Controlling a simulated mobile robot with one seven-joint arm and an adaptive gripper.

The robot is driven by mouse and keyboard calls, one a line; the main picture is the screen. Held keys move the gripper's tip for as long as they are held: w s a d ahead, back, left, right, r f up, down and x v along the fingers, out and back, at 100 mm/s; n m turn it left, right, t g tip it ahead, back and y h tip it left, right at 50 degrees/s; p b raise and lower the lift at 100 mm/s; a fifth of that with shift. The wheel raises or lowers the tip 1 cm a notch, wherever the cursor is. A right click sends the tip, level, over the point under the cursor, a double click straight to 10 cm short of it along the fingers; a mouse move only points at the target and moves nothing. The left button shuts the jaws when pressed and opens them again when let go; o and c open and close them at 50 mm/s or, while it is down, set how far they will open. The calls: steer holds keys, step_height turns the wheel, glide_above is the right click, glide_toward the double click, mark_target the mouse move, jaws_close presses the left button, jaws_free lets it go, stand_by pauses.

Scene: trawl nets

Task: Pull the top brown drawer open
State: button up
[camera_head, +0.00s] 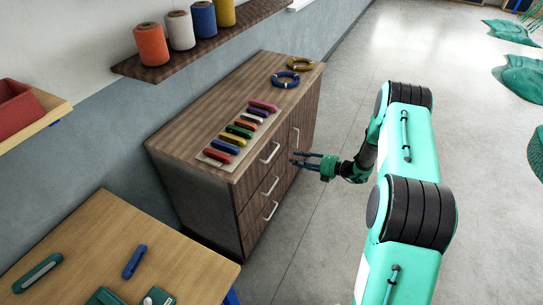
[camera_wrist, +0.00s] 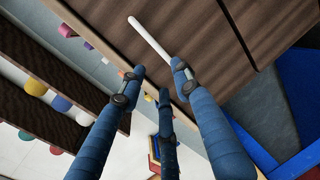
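The brown wooden cabinet (camera_head: 190,190) stands against the wall with its drawers in a column. The top drawer (camera_head: 254,177) looks shut, and its pale bar handle (camera_head: 270,152) shows left of my gripper (camera_head: 294,158). My gripper is open and empty, with its fingers pointing at the cabinet front. In the wrist view, a white bar handle (camera_wrist: 150,39) on a brown front lies just beyond the spread blue fingertips (camera_wrist: 157,69).
Two lower drawer handles (camera_head: 270,187) and an upright door handle (camera_head: 296,138) are close by. Several coloured pieces (camera_head: 240,131) and two rings (camera_head: 286,79) lie on the cabinet top. A wooden table (camera_head: 175,268) stands at the lower left. The floor (camera_head: 320,220) before the cabinet is clear.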

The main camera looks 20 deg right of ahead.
mark_target(272, 155)
stand_by(0.3)
steer(key=b+x, duration=0.2)
steer(key=x, duration=1.1)
steer(key=shift+w+a+b, duration=0.3)
steer(key=shift+b, duration=0.05)
steer(key=shift+c, duration=0.5)
jaws_close()
